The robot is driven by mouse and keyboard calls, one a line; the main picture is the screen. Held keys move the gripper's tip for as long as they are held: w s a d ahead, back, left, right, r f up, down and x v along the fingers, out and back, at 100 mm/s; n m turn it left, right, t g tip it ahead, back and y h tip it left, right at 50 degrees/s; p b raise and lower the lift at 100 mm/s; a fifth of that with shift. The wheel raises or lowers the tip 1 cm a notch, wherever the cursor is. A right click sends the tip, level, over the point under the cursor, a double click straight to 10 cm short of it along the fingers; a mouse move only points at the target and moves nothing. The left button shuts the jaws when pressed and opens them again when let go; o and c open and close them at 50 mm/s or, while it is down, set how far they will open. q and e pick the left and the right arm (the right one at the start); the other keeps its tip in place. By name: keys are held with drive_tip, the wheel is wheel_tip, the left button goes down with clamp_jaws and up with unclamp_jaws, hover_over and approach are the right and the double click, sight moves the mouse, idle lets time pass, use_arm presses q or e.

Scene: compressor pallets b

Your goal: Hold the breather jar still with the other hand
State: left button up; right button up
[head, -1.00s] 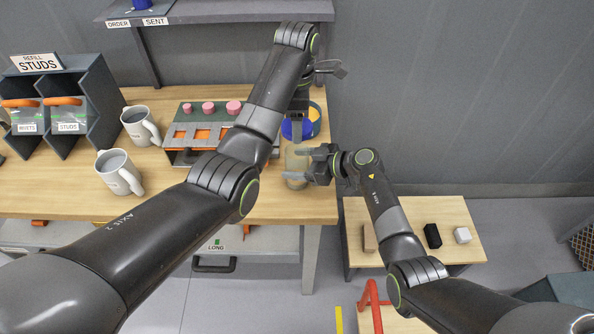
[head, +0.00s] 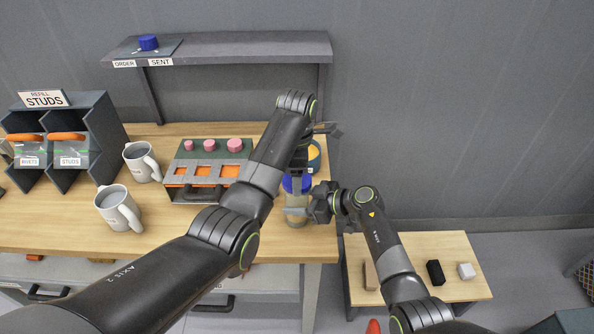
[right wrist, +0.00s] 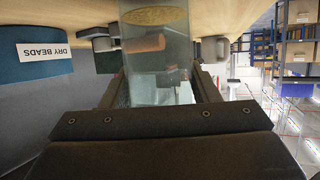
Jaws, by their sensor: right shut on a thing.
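The breather jar (head: 296,214) is a clear jar with a tan layer low in it, at the right end of the bench. Its clear wall also shows in the right wrist view (right wrist: 158,55), between my fingers. My right gripper (head: 312,209) is shut on the jar from the right side. A blue lid (head: 286,184) is at the jar's top; whether it is fully seated I cannot tell. My left gripper (head: 298,172) is over the lid from above, and its fingers are mostly hidden, so its grip is unclear.
A grey rack with pink knobs (head: 235,145) stands left of the jar, with two mugs (head: 119,208) and a studs bin (head: 60,100) farther left. A round blue-and-yellow item (head: 314,156) is behind. A low side table (head: 400,250) holds small blocks.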

sight(297, 205)
idle(0.4)
use_arm(q)
drive_tip(key=shift+f, duration=0.85)
drive_tip(key=shift+f, duration=0.55)
drive_tip(key=m, duration=0.6)
drive_tip(key=shift+m, duration=0.3)
drive_tip(key=m, duration=0.6)
